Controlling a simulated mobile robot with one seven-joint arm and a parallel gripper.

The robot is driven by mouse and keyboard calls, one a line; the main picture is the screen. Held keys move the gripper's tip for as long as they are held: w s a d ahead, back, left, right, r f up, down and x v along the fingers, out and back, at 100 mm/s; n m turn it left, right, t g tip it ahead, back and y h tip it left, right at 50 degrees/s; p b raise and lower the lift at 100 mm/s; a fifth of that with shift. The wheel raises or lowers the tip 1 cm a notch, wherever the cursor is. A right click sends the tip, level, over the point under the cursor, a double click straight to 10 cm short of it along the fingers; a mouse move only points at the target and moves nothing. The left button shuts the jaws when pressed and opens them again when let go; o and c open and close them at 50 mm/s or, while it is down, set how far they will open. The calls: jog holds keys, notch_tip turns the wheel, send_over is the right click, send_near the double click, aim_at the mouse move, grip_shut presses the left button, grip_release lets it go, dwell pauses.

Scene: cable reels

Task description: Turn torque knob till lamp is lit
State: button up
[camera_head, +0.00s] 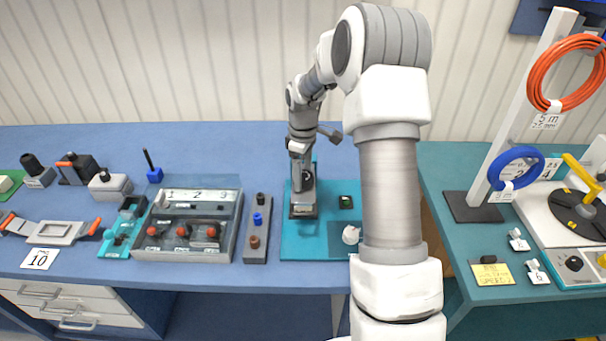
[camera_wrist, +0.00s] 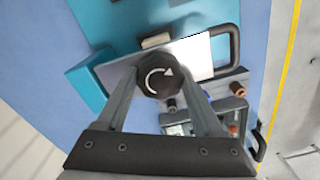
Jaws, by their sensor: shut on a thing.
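The torque knob (camera_wrist: 158,82) is black with a white curved arrow on its top face. In the wrist view it sits between the two fingers of my gripper (camera_wrist: 160,76), which is shut on it. In the head view my gripper (camera_head: 303,180) reaches down over a dark fixture on the teal board (camera_head: 300,248), and the knob is too small to make out clearly. A small black box (camera_head: 346,202) with a green mark stands to the right of the fixture; I cannot tell whether it is the lamp or whether it is lit.
A white round part (camera_head: 350,235) is at the board's front right, close to my arm. A grey block with coloured pegs (camera_head: 256,243) and a numbered tray (camera_head: 150,250) stand to the left. The right table (camera_head: 440,165) holds a reel stand and a winder.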

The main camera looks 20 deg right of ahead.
jog(key=m+b, duration=0.1)
jog(key=m, duration=0.5)
jog(key=shift+b, duration=0.35)
jog(key=m, duration=0.5)
jog(key=shift+m+b, duration=0.3)
jog(key=shift+b, duration=0.05)
jog(key=o, duration=1.4)
notch_tip(320, 180, up, 18)
jog(key=shift+f, duration=0.25)
